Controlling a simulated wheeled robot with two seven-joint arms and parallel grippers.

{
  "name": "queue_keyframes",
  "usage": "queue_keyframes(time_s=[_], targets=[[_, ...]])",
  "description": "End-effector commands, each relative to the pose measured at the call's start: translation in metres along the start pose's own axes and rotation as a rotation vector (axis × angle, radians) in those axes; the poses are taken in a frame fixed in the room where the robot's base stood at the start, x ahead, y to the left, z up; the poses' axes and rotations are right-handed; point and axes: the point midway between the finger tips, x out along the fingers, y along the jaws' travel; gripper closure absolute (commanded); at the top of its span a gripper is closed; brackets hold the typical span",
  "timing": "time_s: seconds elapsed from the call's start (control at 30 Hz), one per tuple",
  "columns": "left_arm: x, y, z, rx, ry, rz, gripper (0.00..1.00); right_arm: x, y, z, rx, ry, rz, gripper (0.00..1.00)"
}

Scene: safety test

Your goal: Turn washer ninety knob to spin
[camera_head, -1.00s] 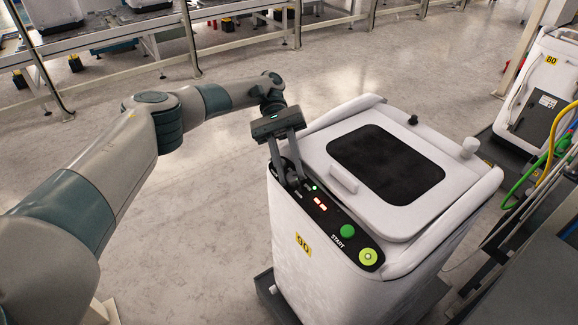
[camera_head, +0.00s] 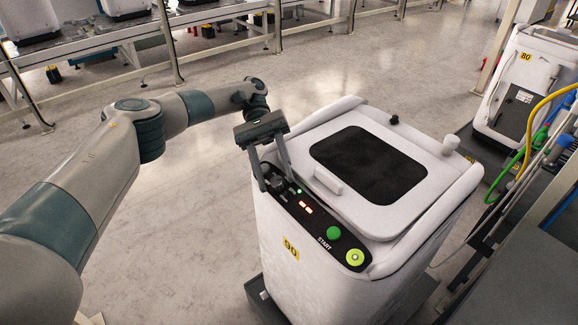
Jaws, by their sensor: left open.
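The white washer marked 90 (camera_head: 290,247) stands right of centre, with a dark control panel (camera_head: 308,228) along its front top edge. My left gripper (camera_head: 276,187) reaches down over the panel's left end from the left, its two fingers apart. The dark knob (camera_head: 278,186) is at that end, between or just behind the fingertips. The fingers partly hide it, so I cannot tell its setting or whether they touch it. The panel also has red lit displays (camera_head: 306,207), a green START button (camera_head: 333,232) and a yellow-green round button (camera_head: 355,257). My right gripper is not in view.
The washer's lid with a dark window (camera_head: 368,165) is shut. Another washer marked 80 (camera_head: 527,85) stands at the back right. Yellow and green hoses (camera_head: 520,160) and a metal rack (camera_head: 520,215) are at the right edge. Railings (camera_head: 170,55) run along the back. Floor behind the washer is clear.

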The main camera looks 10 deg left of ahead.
Motion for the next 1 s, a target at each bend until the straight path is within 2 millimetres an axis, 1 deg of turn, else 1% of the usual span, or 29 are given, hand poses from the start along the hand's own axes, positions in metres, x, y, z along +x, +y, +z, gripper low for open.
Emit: queue_keyframes(time_s=[0.17,0.37,0.53,0.73,0.8,1.0], targets=[[-0.004,0.004,0.009,0.001,0.001,-0.001,0.57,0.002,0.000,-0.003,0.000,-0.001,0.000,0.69],[-0.015,0.014,0.034,0.003,0.002,-0.003,0.57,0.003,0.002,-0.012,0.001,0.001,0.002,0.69],[0.000,0.041,0.048,0.005,-0.002,-0.003,0.57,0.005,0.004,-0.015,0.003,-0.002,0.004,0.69],[0.016,0.075,0.066,0.005,-0.003,-0.003,0.57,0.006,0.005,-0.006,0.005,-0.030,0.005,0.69],[0.021,0.086,0.072,0.005,-0.003,-0.003,0.57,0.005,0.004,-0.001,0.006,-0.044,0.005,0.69],[0.033,0.111,0.085,0.003,-0.001,-0.003,0.57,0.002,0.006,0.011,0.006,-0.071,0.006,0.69]])
